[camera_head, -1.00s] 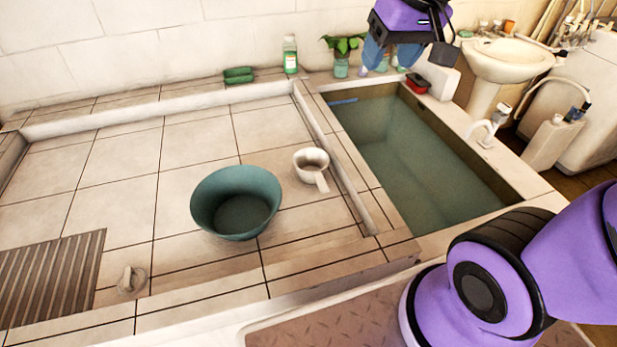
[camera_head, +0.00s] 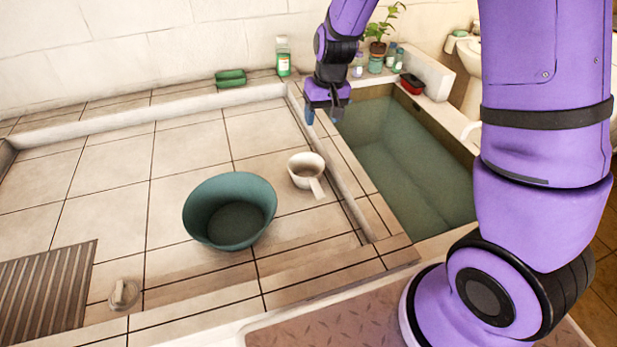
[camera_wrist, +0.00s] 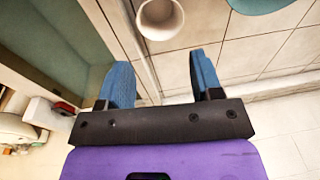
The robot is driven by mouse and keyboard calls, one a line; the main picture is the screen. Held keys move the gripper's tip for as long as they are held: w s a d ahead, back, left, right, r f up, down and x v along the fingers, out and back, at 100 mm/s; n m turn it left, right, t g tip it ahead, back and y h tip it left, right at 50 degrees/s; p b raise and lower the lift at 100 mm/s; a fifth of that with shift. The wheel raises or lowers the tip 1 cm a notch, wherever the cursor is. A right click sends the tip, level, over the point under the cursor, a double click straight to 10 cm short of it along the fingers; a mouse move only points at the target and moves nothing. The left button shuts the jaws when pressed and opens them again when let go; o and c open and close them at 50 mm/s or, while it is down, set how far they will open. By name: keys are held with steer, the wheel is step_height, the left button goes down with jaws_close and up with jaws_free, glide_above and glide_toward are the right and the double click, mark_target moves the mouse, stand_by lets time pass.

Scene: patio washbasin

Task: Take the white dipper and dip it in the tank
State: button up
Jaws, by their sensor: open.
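The white dipper (camera_head: 306,171) rests on the tiled floor of the basin, right of the green tub, its handle pointing toward the front right. In the wrist view the dipper (camera_wrist: 160,18) is at the top edge, partly cut off, beyond my fingertips. The tank (camera_head: 398,168) is to the right of the tiled ledge and holds greenish water. My gripper (camera_head: 323,113) is open and empty, above the ledge between the dipper and the tank, farther back than the dipper. In the wrist view its two blue fingers (camera_wrist: 160,78) are spread apart.
A green tub (camera_head: 230,210) stands left of the dipper. A low raised rim (camera_head: 335,190) separates the tiles from the tank.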

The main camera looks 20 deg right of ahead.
steer(key=g+h, duration=0.1)
glide_above(314, 181)
step_height(314, 181, down, 16)
steer(key=shift+f, duration=5.85)
steer(key=shift+c, duration=0.4)
jaws_close()
